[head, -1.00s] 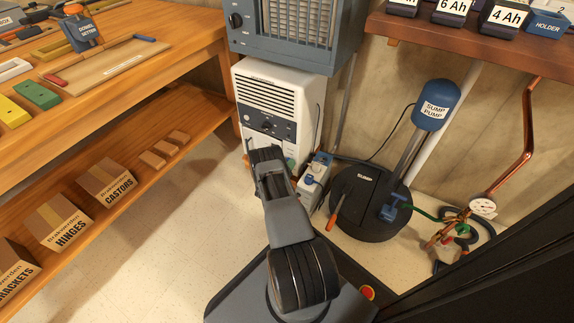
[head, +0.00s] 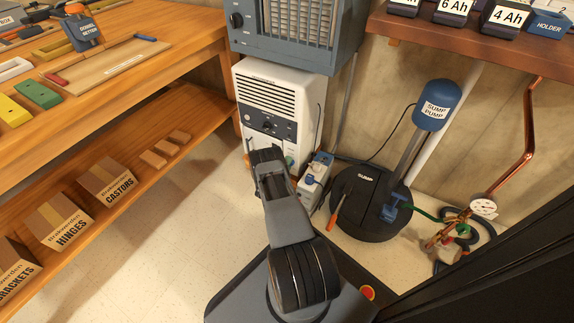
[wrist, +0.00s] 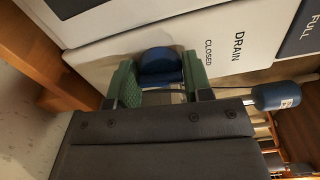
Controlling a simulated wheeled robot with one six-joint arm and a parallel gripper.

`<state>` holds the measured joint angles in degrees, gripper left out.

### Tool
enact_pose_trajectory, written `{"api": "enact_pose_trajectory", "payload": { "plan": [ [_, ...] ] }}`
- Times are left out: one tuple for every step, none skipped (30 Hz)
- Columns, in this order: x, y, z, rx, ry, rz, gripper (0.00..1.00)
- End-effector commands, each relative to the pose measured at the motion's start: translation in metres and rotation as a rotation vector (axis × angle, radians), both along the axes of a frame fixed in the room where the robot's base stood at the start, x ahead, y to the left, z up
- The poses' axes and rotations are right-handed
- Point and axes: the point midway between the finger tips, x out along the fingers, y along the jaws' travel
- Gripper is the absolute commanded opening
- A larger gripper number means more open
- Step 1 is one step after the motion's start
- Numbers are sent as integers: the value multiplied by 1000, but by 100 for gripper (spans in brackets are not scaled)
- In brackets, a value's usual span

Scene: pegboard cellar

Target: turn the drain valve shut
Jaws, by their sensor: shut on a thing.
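The drain valve (wrist: 160,62) shows in the wrist view as a rounded blue handle on the white dehumidifier-like unit (head: 270,85). My gripper (wrist: 160,80) has green textured pads on both sides of the handle and is shut on it. The words DRAIN and CLOSED are printed on the panel beside the handle. The handle's lower part is hidden by my gripper. In the head view my gripper (head: 265,153) is at the lower front of the white unit, and my arm hides the valve there.
A small grey pump box (head: 315,180) stands right of the white unit. Beyond it are a black sump lid (head: 365,205), an orange-handled tool (head: 333,216) and a gauge (head: 483,207) with pipes. A wooden bench (head: 200,50) is on the left. The floor between is clear.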

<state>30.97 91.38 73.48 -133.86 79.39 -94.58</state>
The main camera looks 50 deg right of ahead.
Motion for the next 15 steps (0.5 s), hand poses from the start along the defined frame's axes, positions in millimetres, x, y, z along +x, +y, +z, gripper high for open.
{"api": "enact_pose_trajectory", "payload": {
  "plan": [
    [-1, 1, -1, -3, 22, 0, 22],
    [-1, 1, -1, -7, 35, 0, 22],
    [-1, 1, -1, -10, 50, 0, 22],
    [-1, 1, -1, -13, 62, 0, 22],
    [-1, 1, -1, -15, 70, 0, 22],
    [-1, 1, -1, -18, 82, 0, 22],
    [-1, 1, -1, -20, 90, 0, 22],
    [-1, 1, -1, -22, 96, 0, 22],
    [-1, 1, -2, -24, 103, 0, 22],
    [-1, 1, -2, -24, 107, 0, 22],
    [-1, 1, -2, -26, 112, 0, 22],
    [-1, 1, -2, -27, 117, 0, 22],
    [-1, 1, -2, -27, 119, 0, 22],
    [-1, 1, -2, -28, 121, 0, 22],
    [-1, 1, -2, -28, 123, 0, 22]
  ]
}}
